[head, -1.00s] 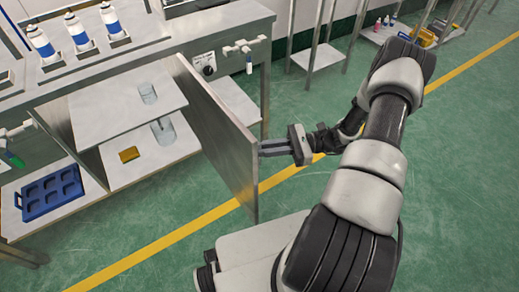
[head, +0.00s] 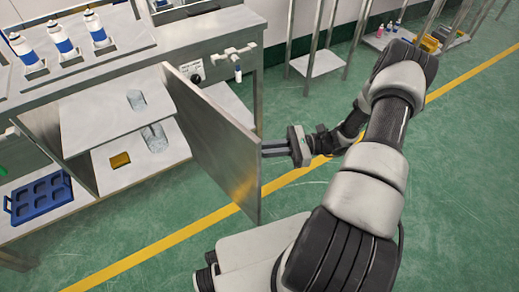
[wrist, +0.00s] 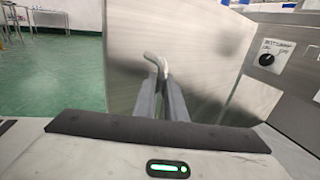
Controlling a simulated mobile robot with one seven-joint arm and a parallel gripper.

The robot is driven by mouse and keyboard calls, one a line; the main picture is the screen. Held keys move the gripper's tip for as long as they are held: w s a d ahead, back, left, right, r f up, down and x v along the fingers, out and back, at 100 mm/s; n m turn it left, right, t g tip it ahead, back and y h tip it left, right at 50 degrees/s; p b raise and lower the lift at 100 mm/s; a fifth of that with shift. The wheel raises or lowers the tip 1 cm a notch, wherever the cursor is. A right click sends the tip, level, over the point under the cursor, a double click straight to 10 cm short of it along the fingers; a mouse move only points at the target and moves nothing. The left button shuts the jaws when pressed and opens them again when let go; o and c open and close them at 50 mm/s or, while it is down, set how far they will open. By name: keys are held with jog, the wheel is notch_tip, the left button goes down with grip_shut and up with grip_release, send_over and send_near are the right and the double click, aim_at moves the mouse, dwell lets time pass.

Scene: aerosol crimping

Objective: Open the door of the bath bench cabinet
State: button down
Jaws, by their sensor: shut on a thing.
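The grey metal cabinet door (head: 215,135) stands swung wide out from the bath bench cabinet (head: 110,125) in the head view. The open cabinet shows an upper shelf and a lower shelf inside. My gripper (head: 264,149) is at the door's outer face, near its free edge. In the wrist view the fingers (wrist: 165,85) are shut on the bent metal door handle (wrist: 154,62), whose upper end sticks out above them. The door's face (wrist: 200,40) fills the middle of the wrist view. In the head view the handle is hidden by the fingers.
Clear glass containers (head: 153,137) and a yellow block (head: 120,160) stand in the cabinet. A blue tray (head: 40,195) lies at lower left. White-and-blue bottles (head: 62,40) stand on the bench top. A rotary knob (wrist: 267,60) is on the bench panel. Green floor is clear beyond the door.

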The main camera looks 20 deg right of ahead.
jog(key=shift+w+a+r, duration=0.1)
jog(key=shift+w, duration=0.1)
jog(key=c, duration=1.8)
grip_release()
jog(key=shift+s, duration=0.1)
jog(key=s+d, duration=0.3)
jog(key=d, duration=1.4)
jog(key=shift+s+p, duration=0.15)
jog(key=shift+p, duration=0.2)
jog(key=shift+d, duration=0.15)
